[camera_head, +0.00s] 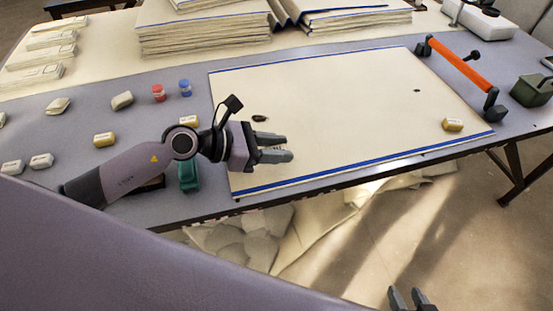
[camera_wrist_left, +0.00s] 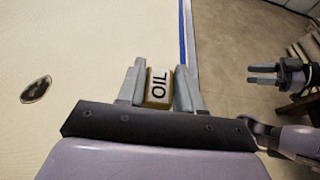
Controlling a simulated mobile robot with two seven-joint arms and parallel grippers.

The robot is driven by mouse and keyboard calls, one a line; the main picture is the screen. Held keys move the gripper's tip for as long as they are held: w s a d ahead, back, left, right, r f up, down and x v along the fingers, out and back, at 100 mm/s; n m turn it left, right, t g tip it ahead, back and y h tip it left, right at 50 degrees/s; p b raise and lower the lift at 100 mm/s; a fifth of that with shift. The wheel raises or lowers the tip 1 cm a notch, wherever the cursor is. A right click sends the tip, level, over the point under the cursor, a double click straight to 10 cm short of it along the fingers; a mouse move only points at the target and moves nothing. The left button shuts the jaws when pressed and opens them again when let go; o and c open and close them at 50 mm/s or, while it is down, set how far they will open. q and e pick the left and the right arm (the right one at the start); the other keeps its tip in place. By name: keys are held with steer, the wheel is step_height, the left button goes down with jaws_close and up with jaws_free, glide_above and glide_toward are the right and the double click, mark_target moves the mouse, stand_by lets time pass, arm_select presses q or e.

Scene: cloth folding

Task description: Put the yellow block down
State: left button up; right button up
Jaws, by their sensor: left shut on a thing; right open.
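A yellow block (camera_wrist_left: 158,86) with a white face marked OIL sits between the two fingers of my left gripper in the left wrist view. My left gripper (camera_head: 272,148) is shut on it, over the near left part of the cream cloth (camera_head: 340,100) with blue-striped edges. In the head view the held block is mostly hidden by the fingers. Another yellow block (camera_head: 452,125) lies on the cloth near its right edge. My right gripper (camera_head: 412,299) is open and empty, off the near side of the table; it also shows in the left wrist view (camera_wrist_left: 263,75).
More yellow and white blocks (camera_head: 104,139), a red jar (camera_head: 158,93) and a blue jar (camera_head: 185,88) stand on the table's left. An orange-handled bar (camera_head: 462,63) lies at the cloth's far right corner. Folded cloth stacks (camera_head: 200,35) stand behind. The cloth's middle is clear.

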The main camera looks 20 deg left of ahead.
mark_target(276, 167)
arm_select(q)
steer(key=shift+f+b, duration=0.4)
steer(key=shift+f, duration=1.3)
steer(key=shift+f, duration=0.15)
steer(key=o, duration=1)
